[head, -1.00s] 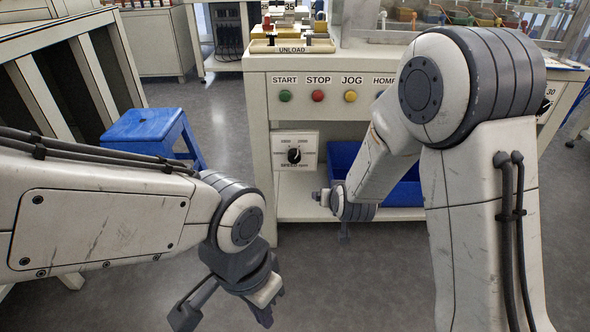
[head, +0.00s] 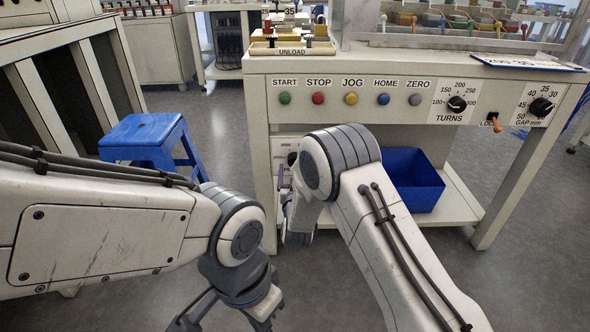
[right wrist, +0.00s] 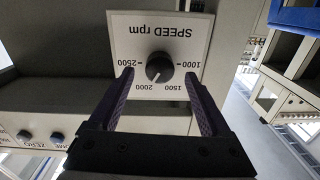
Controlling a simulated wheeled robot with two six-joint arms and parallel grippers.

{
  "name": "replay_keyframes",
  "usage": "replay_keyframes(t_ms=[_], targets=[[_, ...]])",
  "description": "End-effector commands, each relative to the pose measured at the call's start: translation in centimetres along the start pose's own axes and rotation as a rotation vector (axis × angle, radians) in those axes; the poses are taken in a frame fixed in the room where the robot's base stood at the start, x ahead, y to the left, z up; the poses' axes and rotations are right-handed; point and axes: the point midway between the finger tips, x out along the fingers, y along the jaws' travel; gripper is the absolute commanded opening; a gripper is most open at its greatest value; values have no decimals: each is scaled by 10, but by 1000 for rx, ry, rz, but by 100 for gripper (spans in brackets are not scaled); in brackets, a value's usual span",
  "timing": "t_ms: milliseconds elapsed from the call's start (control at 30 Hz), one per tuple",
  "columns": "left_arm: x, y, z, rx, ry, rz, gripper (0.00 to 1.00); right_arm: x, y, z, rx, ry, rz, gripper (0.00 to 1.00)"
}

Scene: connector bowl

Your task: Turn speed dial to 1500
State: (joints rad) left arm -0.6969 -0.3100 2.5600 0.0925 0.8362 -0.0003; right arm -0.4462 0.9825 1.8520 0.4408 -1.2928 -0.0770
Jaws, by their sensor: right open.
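The speed dial is a black round knob (right wrist: 159,67) on a white plate marked SPEED rpm (right wrist: 190,50), seen upside down in the right wrist view. Its pale pointer mark is toward the 2000 label; 1500 is the neighbouring label to the right. My right gripper (right wrist: 160,75) is open, with its dark purple fingers on either side of the knob; I see gaps between them and it. In the head view my right arm hides most of the dial plate (head: 282,150). My left gripper (head: 228,314) hangs low, away from the panel, its fingers partly cut off.
Above the dial is a row of buttons, with START (head: 285,98) at its left end. A TURNS knob (head: 457,103) and a GAP knob (head: 541,107) sit further right. A blue bin (head: 425,185) stands on the lower shelf. A blue stool (head: 140,140) stands left.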

Motion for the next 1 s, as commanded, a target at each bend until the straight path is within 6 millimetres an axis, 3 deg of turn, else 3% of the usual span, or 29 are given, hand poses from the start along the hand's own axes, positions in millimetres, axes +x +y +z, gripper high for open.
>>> replay_keyframes(t_ms=[200, 567, 600, 800, 1000], targets=[[14, -1, 1, 0, 0, 0, 0, 29, 1, 2, 1, 1, 1, 82], [14, -1, 1, 0, 0, 0, 0, 36, 0, 0, 0, -2, 0, 82], [14, -1, 1, 0, 0, 0, 0, 36, 0, 0, 0, -2, 0, 78], [14, -1, 1, 0, 0, 0, 0, 36, 0, 0, 0, -2, 0, 1], [13, -1, 1, 0, 0, 0, 0, 36, 0, 0, -9, -2, 0, 0]])
